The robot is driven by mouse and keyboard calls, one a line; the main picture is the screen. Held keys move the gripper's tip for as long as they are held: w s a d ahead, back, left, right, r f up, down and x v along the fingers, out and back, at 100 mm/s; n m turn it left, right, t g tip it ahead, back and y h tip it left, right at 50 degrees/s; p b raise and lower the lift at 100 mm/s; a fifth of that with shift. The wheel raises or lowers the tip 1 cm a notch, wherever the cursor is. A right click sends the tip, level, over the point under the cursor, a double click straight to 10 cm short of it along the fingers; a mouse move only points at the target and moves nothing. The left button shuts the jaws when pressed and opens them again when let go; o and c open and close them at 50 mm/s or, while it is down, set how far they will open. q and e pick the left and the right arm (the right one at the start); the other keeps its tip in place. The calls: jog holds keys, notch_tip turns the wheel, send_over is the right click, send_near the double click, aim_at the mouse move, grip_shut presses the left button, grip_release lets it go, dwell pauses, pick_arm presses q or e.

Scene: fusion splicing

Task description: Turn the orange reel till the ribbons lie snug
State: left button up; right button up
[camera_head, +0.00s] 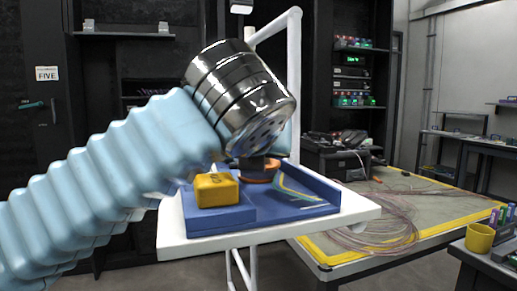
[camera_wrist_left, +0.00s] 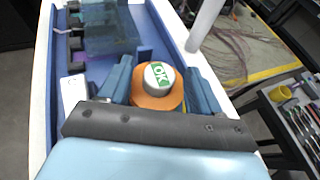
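The orange reel (camera_head: 262,172) sits on the blue tray (camera_head: 225,222). My left gripper (camera_wrist_left: 160,82) is over the reel, with one dark blue finger on each side of the hub. Orange shows between the fingers and the hub, so it looks open; contact with the reel's rim cannot be told. In the head view my silver wrist hides most of this gripper. Thin yellow and green ribbons (camera_head: 297,192) lie on the tray right of the reel. My right gripper is not in view.
A yellow block (camera_head: 217,190) stands on the tray's front left. The tray rests on a white stand (camera_head: 345,211) with a white post behind.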

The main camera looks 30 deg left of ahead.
pick_arm(q)
jog(key=p+v, duration=0.1)
jog(key=v, duration=1.2)
jog(key=shift+s+d+r+p, duration=0.2)
jog(key=shift+s+r+p, duration=0.05)
jog(key=shift+p, duration=0.1)
